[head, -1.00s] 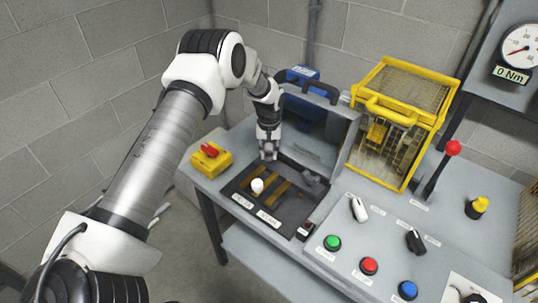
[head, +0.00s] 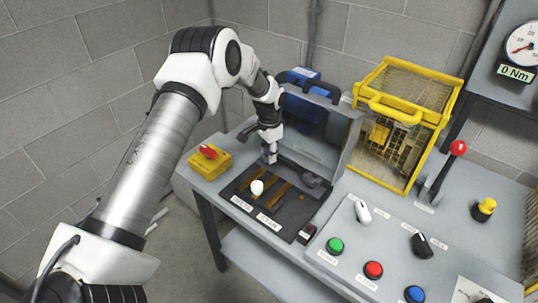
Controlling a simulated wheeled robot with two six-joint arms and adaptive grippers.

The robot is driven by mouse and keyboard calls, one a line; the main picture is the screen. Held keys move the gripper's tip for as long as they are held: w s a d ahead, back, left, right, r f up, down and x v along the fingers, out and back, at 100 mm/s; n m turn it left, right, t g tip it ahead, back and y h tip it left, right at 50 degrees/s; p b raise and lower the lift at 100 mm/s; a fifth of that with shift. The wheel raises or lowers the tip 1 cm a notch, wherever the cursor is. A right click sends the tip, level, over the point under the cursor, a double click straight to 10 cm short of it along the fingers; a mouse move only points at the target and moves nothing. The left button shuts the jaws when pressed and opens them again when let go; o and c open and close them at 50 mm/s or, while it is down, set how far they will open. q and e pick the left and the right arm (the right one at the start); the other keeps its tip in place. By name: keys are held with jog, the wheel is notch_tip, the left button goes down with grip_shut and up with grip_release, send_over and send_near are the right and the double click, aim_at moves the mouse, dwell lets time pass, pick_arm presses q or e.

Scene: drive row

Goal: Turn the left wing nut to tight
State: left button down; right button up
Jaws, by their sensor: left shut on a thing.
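My left gripper (head: 269,158) points down at the back left of the recessed panel (head: 237,189), below the raised grey lid. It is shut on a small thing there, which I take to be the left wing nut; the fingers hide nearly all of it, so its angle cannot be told. A dark grey wing nut-like part (head: 312,180) sits further right in the recess, apart from the gripper. My right gripper is not in view.
The open grey lid (head: 340,150) stands close behind and right of my gripper. A yellow box with a red knob (head: 209,158) is to the left. A white knob (head: 257,187) and brass bars (head: 279,196) lie in front. The gauge (head: 520,45) reads 0 Nm.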

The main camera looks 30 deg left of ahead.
pick_arm(q)
jog(key=shift+m, duration=1.2)
jog(key=c, duration=1)
grip_release()
jog(key=shift+o, duration=0.2)
notch_tip(320, 180, up, 12)
jog(key=shift+f, duration=0.15)
